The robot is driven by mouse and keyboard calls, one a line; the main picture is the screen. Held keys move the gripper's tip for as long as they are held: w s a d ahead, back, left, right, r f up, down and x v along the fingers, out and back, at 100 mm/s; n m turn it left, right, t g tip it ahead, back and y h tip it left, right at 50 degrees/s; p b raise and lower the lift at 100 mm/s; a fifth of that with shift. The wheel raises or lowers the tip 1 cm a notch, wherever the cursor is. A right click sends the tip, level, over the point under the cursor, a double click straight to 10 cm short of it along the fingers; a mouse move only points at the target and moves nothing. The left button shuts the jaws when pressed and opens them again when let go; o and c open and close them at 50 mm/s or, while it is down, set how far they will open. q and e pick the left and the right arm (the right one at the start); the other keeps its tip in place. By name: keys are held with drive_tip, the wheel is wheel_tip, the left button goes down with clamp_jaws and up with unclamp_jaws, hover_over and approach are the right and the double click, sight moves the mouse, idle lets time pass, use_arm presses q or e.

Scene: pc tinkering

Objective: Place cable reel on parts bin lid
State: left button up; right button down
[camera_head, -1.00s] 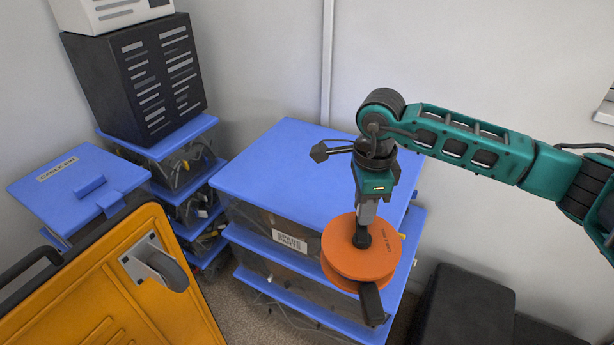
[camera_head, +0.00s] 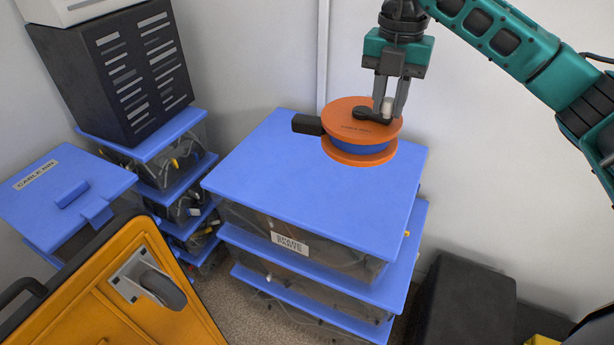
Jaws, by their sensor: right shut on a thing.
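The cable reel (camera_head: 378,122) is orange with a blue middle and a black handle sticking out to the left. My right gripper (camera_head: 386,108) is shut on the reel's crank knob from above. The reel is over the back right part of the blue parts bin lid (camera_head: 300,190), nearly level. I cannot tell for sure whether it touches the lid or hangs just above it. The lid tops a stack of clear bins with a "spare parts" label (camera_head: 289,243) on the front. My left gripper is not in view.
A dark slotted case (camera_head: 125,75) stands on another bin stack at the left. A blue cable bin lid (camera_head: 65,195) is beside it. An orange case (camera_head: 130,295) fills the front left. A dark box (camera_head: 462,305) stands at the lower right. The lid's left and front are clear.

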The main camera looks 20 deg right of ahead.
drive_tip(key=shift+w+d+r+m, duration=0.15)
drive_tip(key=shift+r+m, duration=0.15)
drive_tip(key=shift+m, duration=0.2)
wheel_tip(320, 180, down, 20)
drive_tip(key=shift+b, duration=0.4)
drive_tip(key=c, duration=0.9)
unclamp_jaws()
drive_tip(key=shift+r, duration=0.1)
